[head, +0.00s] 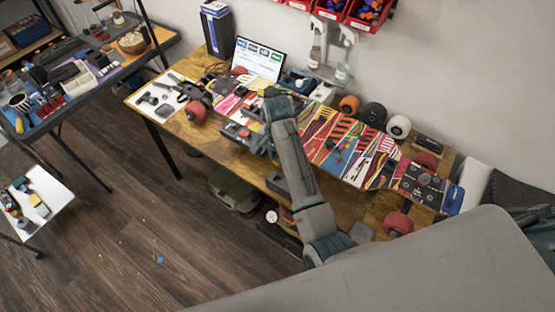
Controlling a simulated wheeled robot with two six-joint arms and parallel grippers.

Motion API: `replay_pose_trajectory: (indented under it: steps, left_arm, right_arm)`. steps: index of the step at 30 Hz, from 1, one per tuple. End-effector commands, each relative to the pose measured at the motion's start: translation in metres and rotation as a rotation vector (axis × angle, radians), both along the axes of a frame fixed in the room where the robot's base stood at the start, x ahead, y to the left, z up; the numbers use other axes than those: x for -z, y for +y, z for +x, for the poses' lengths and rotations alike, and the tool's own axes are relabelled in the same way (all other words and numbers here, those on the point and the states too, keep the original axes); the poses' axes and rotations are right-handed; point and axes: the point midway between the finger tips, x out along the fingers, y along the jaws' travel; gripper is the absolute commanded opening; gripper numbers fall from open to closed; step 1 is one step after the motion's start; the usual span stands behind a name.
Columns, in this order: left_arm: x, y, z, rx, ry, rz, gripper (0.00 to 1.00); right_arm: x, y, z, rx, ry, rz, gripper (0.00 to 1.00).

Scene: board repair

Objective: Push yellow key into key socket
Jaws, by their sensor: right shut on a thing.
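My right arm reaches up from the lower right over the wooden workbench. My right gripper (259,142) is near the bench's front edge, partly covered by my arm. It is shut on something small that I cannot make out. I cannot pick out the yellow key or the key socket in this view; they may be hidden by my arm or too small to see. My left gripper is not in view.
A colourful skateboard (325,143) with red wheels lies along the wooden bench (180,122). A lit screen (258,60) stands at the back. Several loose wheels (373,113) sit by the wall. A side table with tools (75,105) is at left; the floor (130,215) is mostly clear.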

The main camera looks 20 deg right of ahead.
Motion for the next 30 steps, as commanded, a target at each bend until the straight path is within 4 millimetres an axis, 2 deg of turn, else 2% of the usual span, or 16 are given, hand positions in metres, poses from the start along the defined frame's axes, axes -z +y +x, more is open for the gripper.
replay_pose_trajectory:
  steps: [8,30]
  left_arm:
    - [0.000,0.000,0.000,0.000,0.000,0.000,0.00]
    - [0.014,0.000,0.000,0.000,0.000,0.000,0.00]
  right_arm:
    - [0.000,0.001,0.005,0.000,-0.001,0.000,0.00]
    - [0.001,0.013,0.063,0.000,-0.001,-0.001,0.00]
